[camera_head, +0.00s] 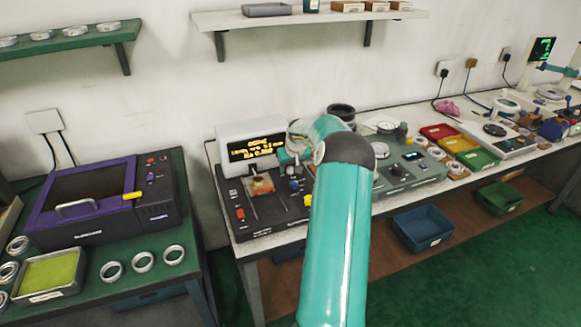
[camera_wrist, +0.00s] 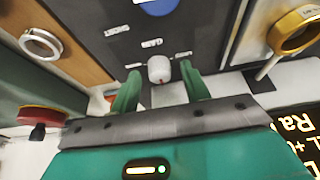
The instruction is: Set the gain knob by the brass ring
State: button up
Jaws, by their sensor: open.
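My gripper (camera_wrist: 159,74) is open, one green finger on each side of the knob. I cannot tell whether either finger touches it. In the head view, the instrument (camera_head: 262,222) stands on the bench, and my arm hides the knob and most of my gripper.
A display (camera_head: 252,152) with yellow text stands behind the instrument panel. A blue knob (camera_wrist: 157,5) and a silver ring (camera_wrist: 40,43) show in the wrist view. A purple-lidded machine (camera_head: 85,190) is at left. Red, yellow and green trays (camera_head: 477,158) lie right on the bench.

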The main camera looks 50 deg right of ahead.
jog(key=c, duration=1)
jog(key=m, duration=0.2)
jog(key=m+g+h, duration=0.1)
jog(key=m, duration=0.1)
jog(key=shift+w+a, duration=0.15)
jog(key=shift+m+g+h, duration=0.5)
jog(key=shift+m+g, duration=0.1)
jog(key=shift+m, duration=1.3)
jog(key=o, duration=1)
